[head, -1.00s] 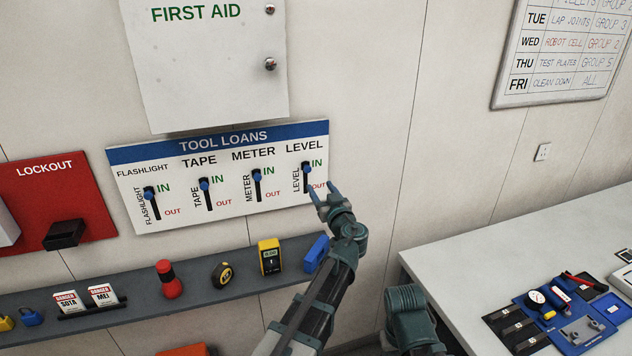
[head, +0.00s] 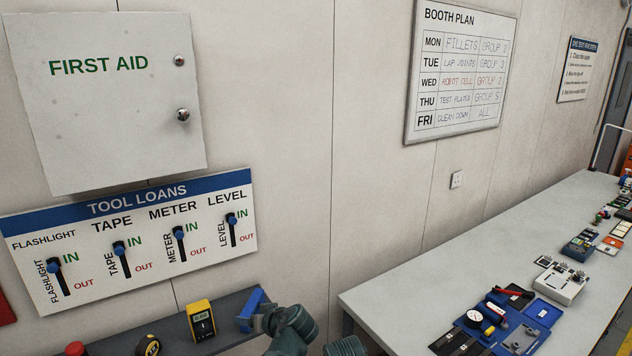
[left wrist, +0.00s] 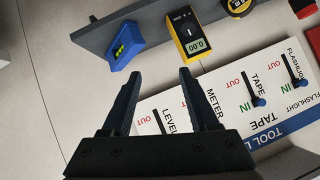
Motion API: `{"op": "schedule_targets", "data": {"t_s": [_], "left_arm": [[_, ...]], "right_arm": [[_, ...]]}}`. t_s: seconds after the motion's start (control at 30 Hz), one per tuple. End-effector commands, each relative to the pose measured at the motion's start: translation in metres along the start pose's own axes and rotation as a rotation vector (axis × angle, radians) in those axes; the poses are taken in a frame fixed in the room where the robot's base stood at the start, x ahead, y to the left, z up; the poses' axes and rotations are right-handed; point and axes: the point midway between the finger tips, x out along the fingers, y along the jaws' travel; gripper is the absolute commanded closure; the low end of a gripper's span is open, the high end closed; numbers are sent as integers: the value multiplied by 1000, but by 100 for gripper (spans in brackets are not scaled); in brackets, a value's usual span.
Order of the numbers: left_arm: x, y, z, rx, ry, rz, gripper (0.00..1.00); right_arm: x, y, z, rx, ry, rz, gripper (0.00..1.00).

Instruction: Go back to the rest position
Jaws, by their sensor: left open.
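My left gripper (head: 262,318) is low in the head view, beside the blue level on the shelf in the picture. In the left wrist view its two fingers (left wrist: 160,92) are apart with nothing between them. The tool loans board (head: 130,275) hangs on the wall. Its flashlight knob (head: 53,266), tape knob (head: 119,246), meter knob (head: 179,232) and level knob (head: 231,218) all sit at the upper, IN end of their slots. My right gripper does not show.
The shelf (head: 172,329) holds a blue level (head: 250,308), a yellow meter (head: 201,322), a tape measure (head: 148,346) and a red flashlight (head: 75,349). A first aid cabinet (head: 110,110) hangs above the board. A long bench (head: 420,290) with tools stands right.

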Motion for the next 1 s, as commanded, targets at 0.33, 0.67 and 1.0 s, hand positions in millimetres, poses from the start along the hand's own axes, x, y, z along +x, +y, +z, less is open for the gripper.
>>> {"op": "schedule_targets", "data": {"t_s": [0.33, 0.67, 1.0], "left_arm": [[-75, 30, 206, 556, -611, 386, 40], [-116, 37, 251, 748, -746, 600, 40], [-116, 37, 250, 746, -744, 599, 40]], "right_arm": [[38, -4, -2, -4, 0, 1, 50], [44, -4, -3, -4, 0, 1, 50], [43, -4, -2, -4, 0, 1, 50]]}}
